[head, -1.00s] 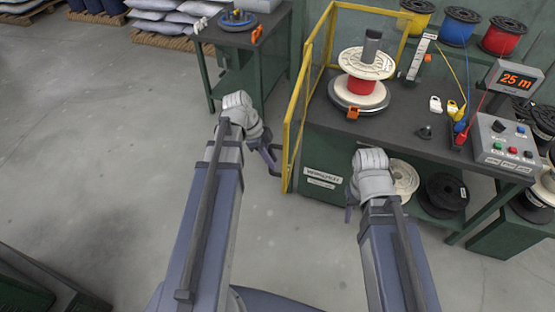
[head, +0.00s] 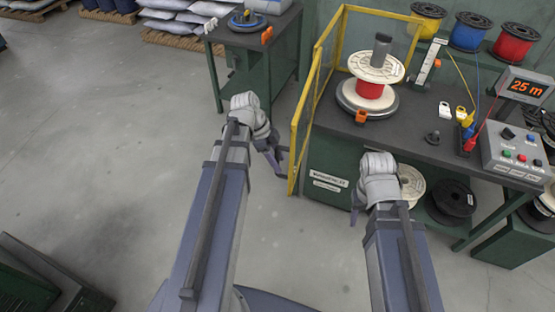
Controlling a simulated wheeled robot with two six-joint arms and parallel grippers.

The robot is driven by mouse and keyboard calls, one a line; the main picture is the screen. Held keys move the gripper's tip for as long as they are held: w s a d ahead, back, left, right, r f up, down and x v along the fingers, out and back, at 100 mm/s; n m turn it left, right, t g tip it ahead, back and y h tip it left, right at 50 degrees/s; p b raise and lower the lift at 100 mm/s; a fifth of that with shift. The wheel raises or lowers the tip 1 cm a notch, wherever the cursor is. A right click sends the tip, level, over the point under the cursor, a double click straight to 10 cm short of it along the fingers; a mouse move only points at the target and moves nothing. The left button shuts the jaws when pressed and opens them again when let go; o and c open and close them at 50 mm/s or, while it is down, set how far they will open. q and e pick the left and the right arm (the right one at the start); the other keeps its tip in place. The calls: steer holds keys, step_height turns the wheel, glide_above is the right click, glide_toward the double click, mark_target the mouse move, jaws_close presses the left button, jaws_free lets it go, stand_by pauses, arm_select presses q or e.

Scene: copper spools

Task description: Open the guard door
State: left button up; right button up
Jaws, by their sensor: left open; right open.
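The guard door (head: 294,160) is a yellow-framed clear panel at the left end of the spool bench. It stands out past the bench's front edge, swung away from the front of the guard (head: 380,10). My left gripper (head: 279,166) is open, close to the door's near edge on its left side, beside a dark handle-like part; I cannot tell whether they touch. My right gripper (head: 355,208) is open and empty in front of the bench, below its top. Its fingers are partly hidden by its wrist.
The bench (head: 405,142) carries a spool with red wire (head: 372,90) on a round base, a control box (head: 513,150) and a display reading 25 m (head: 525,86). Spools sit on the lower shelf. A side table (head: 262,36) stands at the back left.

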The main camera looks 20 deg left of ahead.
arm_select(q)
steer(key=p+v, duration=0.6)
steer(key=v, duration=0.1)
steer(key=shift+r+p, duration=0.3)
arm_select(e)
step_height(320, 180, up, 7)
arm_select(q)
steer(key=shift+s+a, duration=0.1)
arm_select(e)
steer(key=shift+f, duration=0.1)
